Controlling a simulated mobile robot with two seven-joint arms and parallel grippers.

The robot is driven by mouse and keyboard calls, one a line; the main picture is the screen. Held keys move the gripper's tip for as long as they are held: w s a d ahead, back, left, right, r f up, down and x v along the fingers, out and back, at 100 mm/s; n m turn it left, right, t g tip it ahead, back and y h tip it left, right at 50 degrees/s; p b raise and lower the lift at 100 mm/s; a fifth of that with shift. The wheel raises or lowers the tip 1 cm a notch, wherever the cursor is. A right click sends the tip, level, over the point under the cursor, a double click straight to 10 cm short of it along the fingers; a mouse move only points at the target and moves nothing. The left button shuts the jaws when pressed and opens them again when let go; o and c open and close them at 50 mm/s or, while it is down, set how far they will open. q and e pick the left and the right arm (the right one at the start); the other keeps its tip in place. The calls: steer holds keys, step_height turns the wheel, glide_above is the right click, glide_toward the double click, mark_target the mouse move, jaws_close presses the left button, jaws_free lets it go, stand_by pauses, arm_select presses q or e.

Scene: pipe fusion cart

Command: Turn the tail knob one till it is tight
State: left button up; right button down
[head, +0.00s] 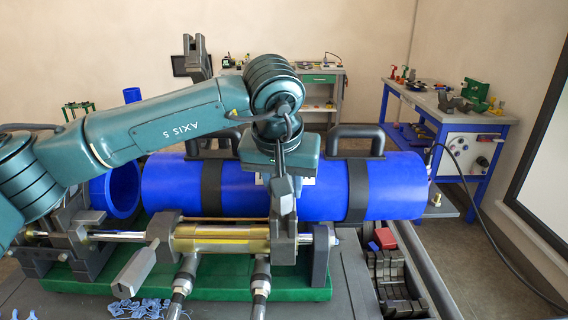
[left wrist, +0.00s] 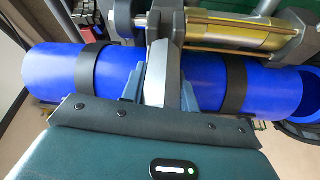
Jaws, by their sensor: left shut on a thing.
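My left arm comes in from the left, and its gripper (head: 284,193) points down in front of the blue pipe. It is shut on a grey upright part, which I take to be the tail knob; it shows between the bluish fingers in the left wrist view (left wrist: 158,72). The fingers and wrist hide much of it in the head view, so its tightness cannot be told. A similar grey knob (head: 134,272) sits tilted at the front left, apart from the gripper. My right gripper is not in view.
The long blue pipe (head: 330,192) lies under dark clamp bands (head: 357,190) with handles. A brass cylinder (head: 220,238) lies in front on the green base (head: 90,280). Grey inserts (head: 385,270) fill a rack at right.

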arm_select(q)
steer(key=shift+m, duration=0.4)
steer(key=shift+h, duration=0.3)
steer(key=shift+d+m+g+h, duration=0.15)
steer(key=shift+m+g+h, duration=0.25)
steer(key=shift+m, duration=1.1)
steer(key=shift+s+r+m+h+p, duration=0.1)
steer(key=shift+m+h+p, duration=0.2)
steer(key=shift+m+p, duration=0.35)
steer(key=shift+d+m+g+h, duration=0.1)
steer(key=shift+m+g+h, duration=0.2)
steer(key=shift+m, duration=0.55)
